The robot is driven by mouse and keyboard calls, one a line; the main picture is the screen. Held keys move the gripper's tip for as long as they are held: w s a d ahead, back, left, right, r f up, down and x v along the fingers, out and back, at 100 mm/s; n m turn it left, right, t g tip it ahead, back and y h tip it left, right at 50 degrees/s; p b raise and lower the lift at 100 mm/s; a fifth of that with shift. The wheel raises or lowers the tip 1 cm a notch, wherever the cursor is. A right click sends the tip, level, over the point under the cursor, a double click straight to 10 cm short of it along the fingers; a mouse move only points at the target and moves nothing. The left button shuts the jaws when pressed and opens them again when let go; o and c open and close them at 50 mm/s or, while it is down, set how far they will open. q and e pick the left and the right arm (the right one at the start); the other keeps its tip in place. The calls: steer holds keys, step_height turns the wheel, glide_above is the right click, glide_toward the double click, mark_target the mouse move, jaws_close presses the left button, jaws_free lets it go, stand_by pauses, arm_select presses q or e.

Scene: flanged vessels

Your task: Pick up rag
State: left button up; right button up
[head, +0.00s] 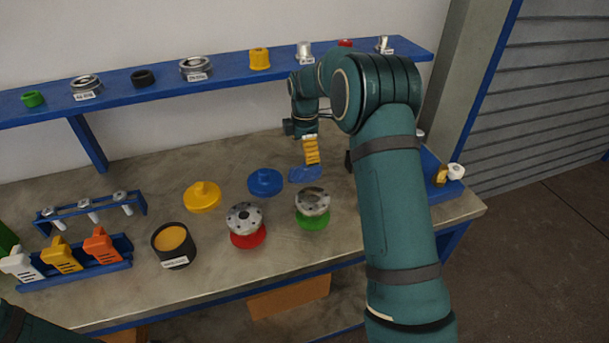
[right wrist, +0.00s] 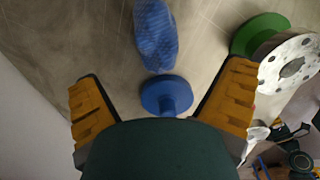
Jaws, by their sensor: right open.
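The rag is a blue, textured cloth lying on the bench top. In the head view the rag (head: 304,175) is just below my right gripper (head: 311,158) and partly hidden by it. In the right wrist view the rag (right wrist: 155,35) shows at top centre, beyond the open fingers of my right gripper (right wrist: 165,78). Nothing is between the fingers' yellow pads, and they appear apart from the rag. My left gripper is not in view.
A blue knobbed disc (head: 265,182) lies left of the rag. Flanged vessels on green (head: 312,205) and red (head: 247,226) bases stand nearer the front, beside a black pot (head: 173,245). A blue shelf (head: 220,80) with several small parts runs behind.

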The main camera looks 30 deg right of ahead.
mark_target(305, 168)
step_height(305, 168, down, 3)
steer(key=shift+w+r, duration=0.15)
steer(key=shift+d+f+b, duration=0.1)
steer(key=shift+f+b, duration=0.8)
steer(key=shift+f, duration=1.95)
steer(key=shift+r, duration=0.1)
steer(key=c, duration=1.4)
